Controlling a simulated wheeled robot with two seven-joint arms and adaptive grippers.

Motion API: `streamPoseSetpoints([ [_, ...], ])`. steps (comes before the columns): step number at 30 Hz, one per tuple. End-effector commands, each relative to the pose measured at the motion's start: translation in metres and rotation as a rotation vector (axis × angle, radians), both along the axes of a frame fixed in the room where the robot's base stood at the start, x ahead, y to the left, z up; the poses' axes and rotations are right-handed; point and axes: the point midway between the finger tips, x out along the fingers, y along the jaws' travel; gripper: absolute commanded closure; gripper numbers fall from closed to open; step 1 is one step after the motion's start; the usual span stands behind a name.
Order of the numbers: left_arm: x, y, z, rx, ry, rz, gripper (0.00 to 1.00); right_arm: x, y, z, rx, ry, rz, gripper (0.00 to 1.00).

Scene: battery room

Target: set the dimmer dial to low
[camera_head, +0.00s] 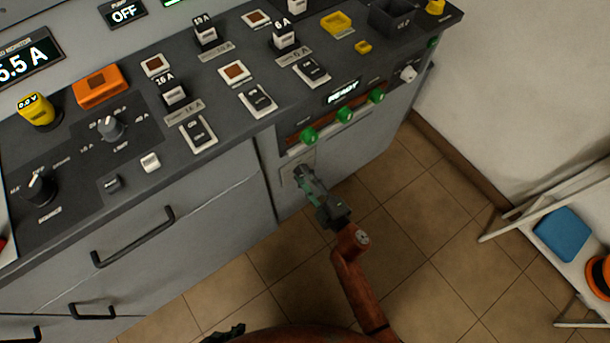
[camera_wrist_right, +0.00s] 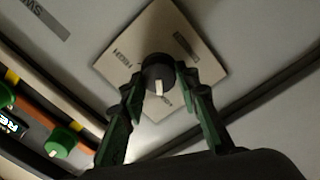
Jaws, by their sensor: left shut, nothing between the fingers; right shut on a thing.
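The dimmer dial (camera_wrist_right: 158,72) is a round black knob with a white pointer mark, on a square pale plate (camera_wrist_right: 115,60) set in the grey cabinet front. In the right wrist view its mark points down toward a small label that is hard to read; another label at the left seems to read HIGH. My right gripper (camera_wrist_right: 160,80) has its green-padded fingers on either side of the knob and is shut on it. In the head view this gripper (camera_head: 302,174) reaches the plate (camera_head: 288,176) and hides the dial. My left gripper (camera_head: 224,333) shows only partly at the bottom edge, shut and empty.
Green knobs (camera_head: 345,114) and a READY display (camera_head: 342,91) sit just above the plate. Drawer handles (camera_head: 133,238) stick out at the left. A white trolley (camera_head: 540,210) with a blue item (camera_head: 562,233) stands at the right. The tiled floor between is clear.

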Motion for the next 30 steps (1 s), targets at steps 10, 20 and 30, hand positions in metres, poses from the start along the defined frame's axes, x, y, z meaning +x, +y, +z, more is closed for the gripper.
streamPoseSetpoints([
  [10, 0.0038, -0.0025, -0.0032, -0.007, -0.020, 0.004, 1.00, -0.0006, -0.0001, -0.0026, -0.108, -0.075, 0.001, 0.95],
  [20, 0.0036, -0.0032, -0.0049, -0.009, -0.021, 0.004, 1.00, -0.0006, -0.0001, -0.0023, -0.126, -0.088, 0.000, 0.95],
  [30, 0.0049, -0.0036, -0.0043, -0.009, -0.023, 0.003, 1.00, -0.0005, 0.0000, -0.0021, -0.126, -0.087, 0.000, 0.61],
])
